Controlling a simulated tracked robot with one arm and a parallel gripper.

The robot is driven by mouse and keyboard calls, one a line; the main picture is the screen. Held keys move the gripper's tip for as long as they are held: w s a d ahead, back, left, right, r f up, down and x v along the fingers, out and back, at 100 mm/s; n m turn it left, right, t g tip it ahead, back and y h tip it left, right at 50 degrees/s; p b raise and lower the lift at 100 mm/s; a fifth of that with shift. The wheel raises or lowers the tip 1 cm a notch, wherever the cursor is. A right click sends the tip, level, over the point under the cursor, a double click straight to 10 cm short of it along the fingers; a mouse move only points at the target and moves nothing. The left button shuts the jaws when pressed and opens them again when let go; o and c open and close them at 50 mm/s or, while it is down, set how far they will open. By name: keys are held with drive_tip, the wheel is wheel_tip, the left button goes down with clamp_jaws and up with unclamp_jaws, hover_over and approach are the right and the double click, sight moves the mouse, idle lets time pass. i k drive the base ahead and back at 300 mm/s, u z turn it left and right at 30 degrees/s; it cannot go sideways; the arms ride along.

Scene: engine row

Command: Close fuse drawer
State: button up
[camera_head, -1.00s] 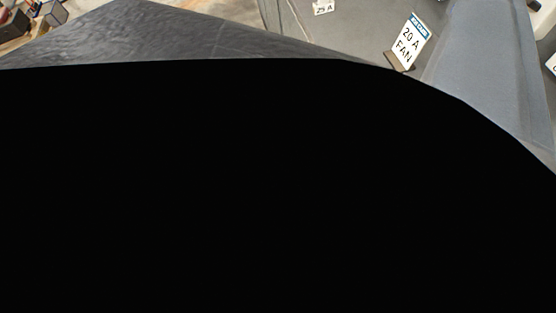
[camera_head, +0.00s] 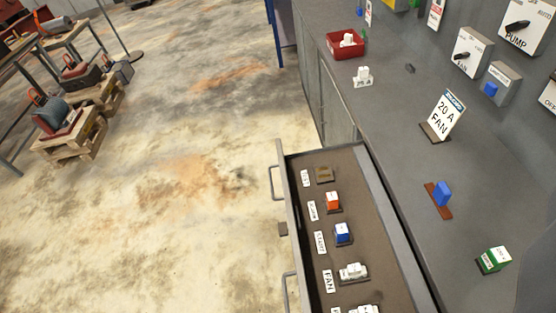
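The fuse drawer (camera_head: 374,211) stands pulled out from the grey cabinet at the lower middle right. Its front panel (camera_head: 291,217) faces left and carries two bar handles, the upper one (camera_head: 272,182) and the lower one (camera_head: 287,292). Inside, a labelled row holds a brown empty-looking block (camera_head: 324,174), an orange fuse (camera_head: 333,201), a blue fuse (camera_head: 343,233) and a white fuse (camera_head: 352,271). Another white piece is cut by the bottom edge. My gripper is not in view.
The counter (camera_head: 400,110) holds a red bin (camera_head: 346,44), a white fuse (camera_head: 362,77), a "20 A FAN" sign (camera_head: 442,116), a blue fuse (camera_head: 442,194) and a green fuse (camera_head: 493,260). Pallets (camera_head: 72,142) stand far left. The floor (camera_head: 170,230) left of the drawer is clear.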

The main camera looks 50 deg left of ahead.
sight(396, 280)
drive_tip(key=k, duration=1.35)
drive_tip(key=u, duration=0.7)
drive_tip(key=i, duration=1)
drive_tip(key=k, duration=0.5)
drive_tip(key=z, duration=0.45)
drive_tip(key=i, duration=0.5)
drive_tip(key=u, duration=0.2)
